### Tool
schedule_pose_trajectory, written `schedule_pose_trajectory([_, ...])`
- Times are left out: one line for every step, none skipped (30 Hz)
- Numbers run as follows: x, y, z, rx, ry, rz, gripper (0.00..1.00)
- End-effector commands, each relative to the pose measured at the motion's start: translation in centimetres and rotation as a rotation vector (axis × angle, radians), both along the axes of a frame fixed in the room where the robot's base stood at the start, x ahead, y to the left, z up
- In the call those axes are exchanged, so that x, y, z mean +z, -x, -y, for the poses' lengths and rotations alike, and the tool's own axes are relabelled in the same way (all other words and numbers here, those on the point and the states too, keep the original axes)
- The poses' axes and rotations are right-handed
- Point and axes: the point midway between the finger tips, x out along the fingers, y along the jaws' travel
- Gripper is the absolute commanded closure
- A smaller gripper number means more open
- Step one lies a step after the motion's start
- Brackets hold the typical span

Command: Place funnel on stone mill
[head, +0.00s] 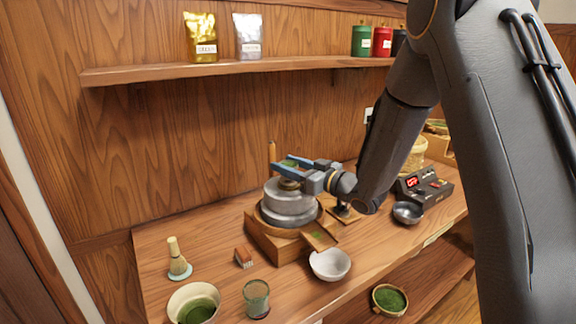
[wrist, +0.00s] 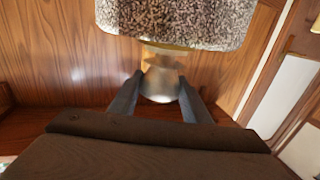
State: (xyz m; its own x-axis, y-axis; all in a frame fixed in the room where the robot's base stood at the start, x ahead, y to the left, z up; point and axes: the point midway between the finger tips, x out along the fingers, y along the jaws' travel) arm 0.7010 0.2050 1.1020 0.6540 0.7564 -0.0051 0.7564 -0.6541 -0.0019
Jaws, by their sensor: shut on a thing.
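The stone mill (head: 288,208) is a grey round stack on a wooden base, in the middle of the counter. My gripper (head: 281,163) is right above it, pointing left. In the wrist view, which looks upside down, the metal funnel (wrist: 160,90) is between the fingers, and my gripper (wrist: 159,79) is shut on it. Its narrow end faces the speckled stone of the mill (wrist: 175,20), near a brass-coloured edge. The funnel appears upright over the mill's top. The jaws partly hide it in the head view, and I cannot tell whether it touches the mill.
A white bowl (head: 330,264), a red-brown brush (head: 243,257), a glass (head: 256,298), a whisk (head: 177,258) and a bowl of green powder (head: 197,309) stand in front. A metal bowl (head: 408,212) and a scale (head: 423,187) are at right. A shelf (head: 230,68) hangs above.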

Motion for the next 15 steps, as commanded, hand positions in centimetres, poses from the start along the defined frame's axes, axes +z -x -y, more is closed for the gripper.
schedule_pose_trajectory([-0.12, -0.01, 0.00, 0.000, 0.000, 0.000, 0.83])
schedule_pose_trajectory([-0.18, -0.01, 0.01, 0.000, 0.000, 0.000, 0.83])
schedule_pose_trajectory([-0.26, -0.02, 0.01, 0.000, 0.000, 0.000, 0.83])
schedule_pose_trajectory([-0.32, -0.02, 0.01, 0.000, 0.000, 0.000, 0.83])
schedule_pose_trajectory([-0.29, -0.01, 0.01, 0.000, 0.000, 0.000, 0.53])
schedule_pose_trajectory([-0.26, -0.01, 0.01, 0.000, 0.000, 0.000, 0.47])
schedule_pose_trajectory([-0.25, -0.01, 0.01, 0.000, 0.000, 0.000, 0.42])
schedule_pose_trajectory([-0.25, -0.01, 0.01, 0.000, 0.000, 0.000, 0.36])
schedule_pose_trajectory([-0.25, -0.01, 0.01, 0.000, 0.000, 0.000, 0.35])
schedule_pose_trajectory([-0.24, -0.01, 0.01, 0.000, 0.000, 0.000, 0.35])
schedule_pose_trajectory([-0.24, -0.01, 0.01, 0.000, 0.000, 0.000, 0.35])
schedule_pose_trajectory([-0.25, -0.01, 0.01, 0.000, 0.000, 0.000, 0.35])
schedule_pose_trajectory([-0.25, -0.01, 0.01, 0.000, 0.000, 0.000, 0.35])
schedule_pose_trajectory([-0.25, -0.01, 0.01, 0.000, 0.000, 0.000, 0.35])
schedule_pose_trajectory([-0.27, 0.00, 0.01, 0.000, 0.000, 0.000, 0.35])
